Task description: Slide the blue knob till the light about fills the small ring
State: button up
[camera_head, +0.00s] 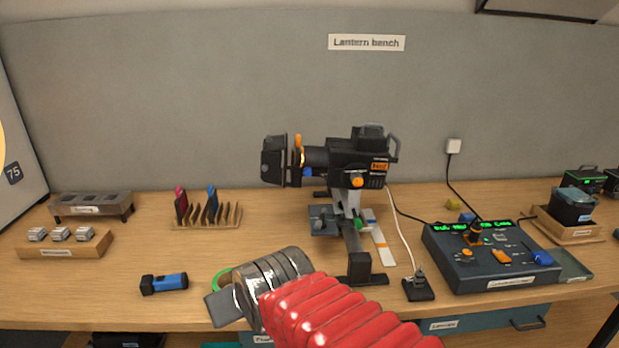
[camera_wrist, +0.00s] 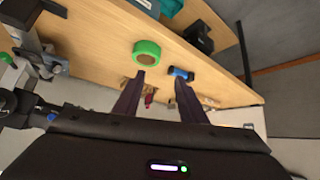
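A small blue knob (camera_head: 308,171) shows low on the black lantern (camera_head: 360,157), below its barrel. A small blue spot low on the left in the wrist view (camera_wrist: 51,117) may be the same knob. Another blue knob (camera_head: 543,258) sits at the right of the control desk (camera_head: 486,270). At the left edge, a pale board (camera_head: 14,130) shows part of a yellow disc (camera_head: 1,136) and a label "75"; I cannot make out a small ring. My gripper (camera_wrist: 161,77) is open and empty in the wrist view, away from both knobs. Its fingers are not clear in the head view.
A green tape roll (camera_wrist: 147,52) and a blue flashlight (camera_head: 164,283) lie near the front edge. A rack (camera_head: 206,213) and a wooden block (camera_head: 62,244) stand left. Cables run right of the lantern. Bare bench lies between rack and lantern.

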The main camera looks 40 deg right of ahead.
jog(key=w+d+r+m+t+h, duration=0.1)
jog(key=w+d+r+t+h, duration=0.15)
jog(key=w+d, duration=0.5)
jog(key=w+d+r+m+t+h, duration=0.1)
jog(key=d+t+h, duration=0.1)
jog(key=d, duration=0.6)
jog(key=d+r+m+t+h, duration=0.1)
jog(key=d+r+m+h, duration=0.1)
jog(key=d+h, duration=0.3)
jog(key=d, duration=0.4)
jog(key=shift+w+d+r+t, duration=0.2)
jog(key=shift+w+t, duration=0.15)
jog(key=shift+w+d, duration=0.1)
